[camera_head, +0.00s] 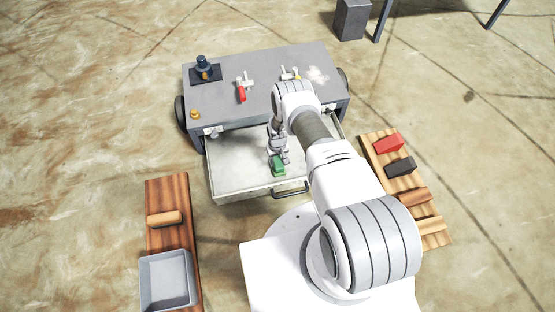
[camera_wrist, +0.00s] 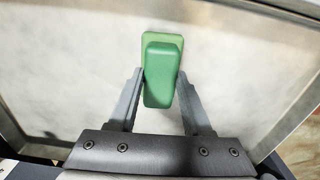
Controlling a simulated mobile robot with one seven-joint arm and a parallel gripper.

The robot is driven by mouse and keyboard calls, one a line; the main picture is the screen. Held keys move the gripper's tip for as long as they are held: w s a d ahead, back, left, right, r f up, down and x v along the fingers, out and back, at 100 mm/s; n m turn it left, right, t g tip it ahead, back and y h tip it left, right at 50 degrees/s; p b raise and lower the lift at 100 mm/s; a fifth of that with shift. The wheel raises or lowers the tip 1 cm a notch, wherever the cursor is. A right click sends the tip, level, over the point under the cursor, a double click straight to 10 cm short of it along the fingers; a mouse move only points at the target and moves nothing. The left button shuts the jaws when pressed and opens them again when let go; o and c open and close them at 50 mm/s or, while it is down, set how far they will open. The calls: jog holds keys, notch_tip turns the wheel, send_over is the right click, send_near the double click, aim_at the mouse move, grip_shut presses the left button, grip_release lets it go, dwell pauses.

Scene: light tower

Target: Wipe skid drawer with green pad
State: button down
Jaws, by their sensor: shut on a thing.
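The skid drawer (camera_head: 232,180) is pulled out from the grey skid and shows a pale, smudged floor. My gripper (camera_head: 277,157) is inside the drawer area, pointing down near its front edge. It is shut on the green pad (camera_head: 278,169). In the wrist view the green pad (camera_wrist: 162,75) sits between the two fingers, with a darker green grip on a lighter green base. The drawer floor (camera_wrist: 90,75) spreads behind it with faint grey smears. I cannot tell whether the pad touches the floor. My arm hides the drawer's right part.
The skid top (camera_head: 225,93) carries a red-handled valve (camera_head: 241,92), a dark blue knob (camera_head: 203,66) and a whitish patch (camera_head: 317,75). A wooden board at right holds a red pad (camera_head: 388,143) and a dark pad (camera_head: 400,167). A grey tray (camera_head: 167,280) and wooden-handled tool (camera_head: 165,218) lie at left.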

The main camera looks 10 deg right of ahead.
jog(key=shift+a, duration=0.1)
jog(key=shift+a, duration=1.7)
jog(key=shift+f, duration=0.1)
jog(key=shift+s+d+f, duration=0.1)
jog(key=shift+d+f, duration=0.05)
jog(key=shift+d, duration=0.8)
jog(key=shift+s+d+f, duration=0.1)
jog(key=shift+d, duration=0.85)
jog(key=shift+a+r, duration=0.15)
jog(key=shift+a, duration=1.6)
jog(key=shift+a+r, duration=0.1)
jog(key=shift+a, duration=0.1)
jog(key=shift+w+d+r, duration=0.1)
jog(key=shift+d, duration=0.85)
jog(key=shift+w+d+r, duration=0.1)
jog(key=shift+d, duration=0.8)
jog(key=shift+r, duration=0.15)
